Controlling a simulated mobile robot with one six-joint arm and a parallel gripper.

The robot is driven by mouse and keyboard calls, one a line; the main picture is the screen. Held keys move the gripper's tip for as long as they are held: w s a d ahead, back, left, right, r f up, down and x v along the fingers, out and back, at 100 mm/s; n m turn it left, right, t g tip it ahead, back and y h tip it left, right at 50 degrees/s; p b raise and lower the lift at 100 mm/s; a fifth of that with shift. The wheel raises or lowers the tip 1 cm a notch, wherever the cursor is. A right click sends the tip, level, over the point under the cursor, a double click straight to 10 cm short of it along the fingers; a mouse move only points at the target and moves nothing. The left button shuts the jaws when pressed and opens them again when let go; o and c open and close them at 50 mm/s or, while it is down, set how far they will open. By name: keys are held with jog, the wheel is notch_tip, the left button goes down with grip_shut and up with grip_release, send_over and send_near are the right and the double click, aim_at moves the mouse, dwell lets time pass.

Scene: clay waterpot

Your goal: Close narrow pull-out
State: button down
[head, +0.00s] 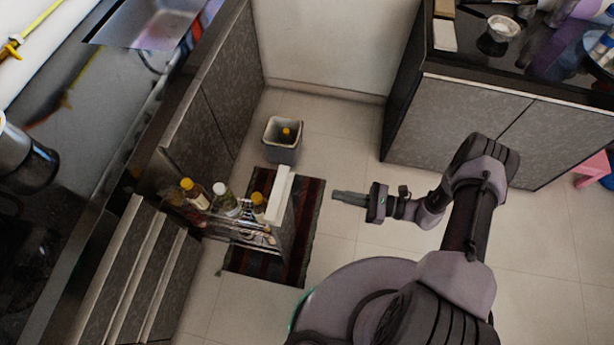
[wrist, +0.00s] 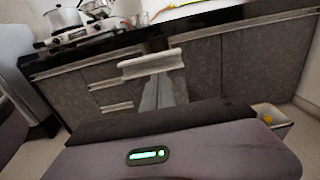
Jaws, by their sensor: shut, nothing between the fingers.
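The narrow pull-out (head: 285,225) stands out from the left cabinet row, with several bottles (head: 225,200) in its wire rack. Its front panel has a pale handle strip along the top. In the wrist view the pale strip (wrist: 150,64) lies ahead, with the grey panel (wrist: 182,88) below it. My gripper (head: 335,196) is shut and empty, to the right of the panel and pointing at it, with a gap between in the head view. Its fingers (wrist: 160,80) overlap the panel in the wrist view, so contact cannot be told there.
A grey bin (head: 282,152) stands just beyond the pull-out. A dark striped mat (head: 302,240) lies beneath it. Drawers (head: 150,270) are nearer on the left. Another cabinet (head: 460,125) stands at the right. The tiled floor (head: 345,140) between is clear.

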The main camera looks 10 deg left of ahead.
jog(key=a+b, duration=0.2)
jog(key=a, duration=1.1)
jog(key=shift+w+a+b, duration=0.3)
jog(key=shift+w+a, duration=0.05)
jog(key=shift+w, duration=0.1)
